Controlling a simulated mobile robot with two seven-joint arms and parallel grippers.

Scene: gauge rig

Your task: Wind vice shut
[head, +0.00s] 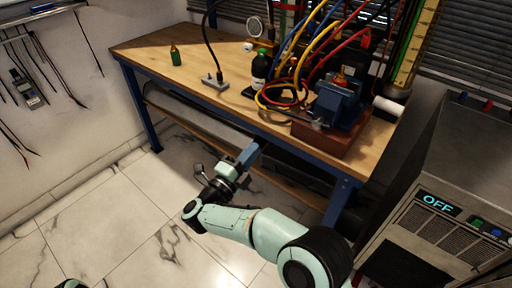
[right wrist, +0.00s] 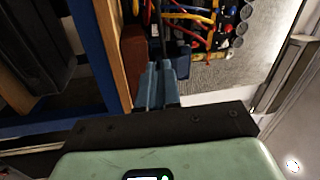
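The blue vice (head: 340,104) is mounted on a red-brown block (head: 326,136) at the right end of the workbench. In the right wrist view, part of the dark blue vice (right wrist: 181,58) shows just beyond the fingertips, beside the block (right wrist: 133,52); its jaws and handle cannot be made out. My right gripper (head: 248,153) is in front of the bench edge, left of the vice and apart from it. Its blue fingers (right wrist: 160,68) lie close together with nothing seen between them. My left gripper is not in view; only a bit of my left arm shows at the bottom left.
The wooden workbench (head: 145,55) carries a small green bottle (head: 175,55), a dark bottle (head: 260,68), a grey metal block (head: 214,81) and coloured hoses (head: 285,92). A grey cabinet (head: 455,150) reading "OFF" stands at the right. The tiled floor before the bench is clear.

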